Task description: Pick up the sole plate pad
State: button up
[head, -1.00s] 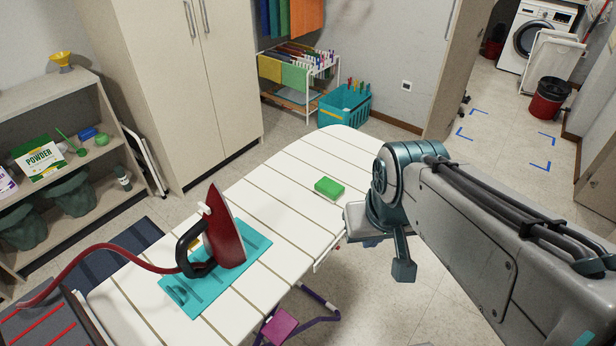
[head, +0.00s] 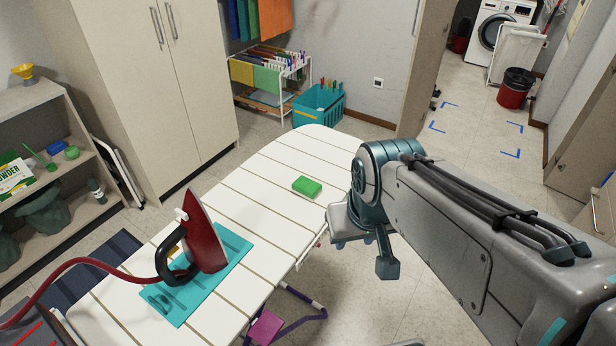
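A small green block (head: 307,186) lies flat and alone on the white slatted ironing board (head: 262,192). A flat teal pad (head: 225,258) lies further down the board, partly covered by a red iron (head: 204,232) standing on it. I cannot tell for sure which of the two is the sole plate pad. My arm comes in from the right, with my gripper end (head: 362,238) beside the board's right edge, to the right of the green block and apart from it. The fingers are not clearly visible.
The iron's red hose (head: 88,262) runs off to the left. A shelf (head: 60,110) and a tall cabinet (head: 170,90) stand at left. A teal basket (head: 318,104) and drying rack (head: 268,80) stand behind the board.

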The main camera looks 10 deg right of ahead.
aim_at(309, 190)
jog(key=u, duration=0.05)
jog(key=k, duration=1.25)
jog(key=z, duration=0.7)
jog(key=i, duration=1.85)
jog(key=u, duration=0.75)
jog(key=i, duration=0.35)
jog(key=u, duration=0.3)
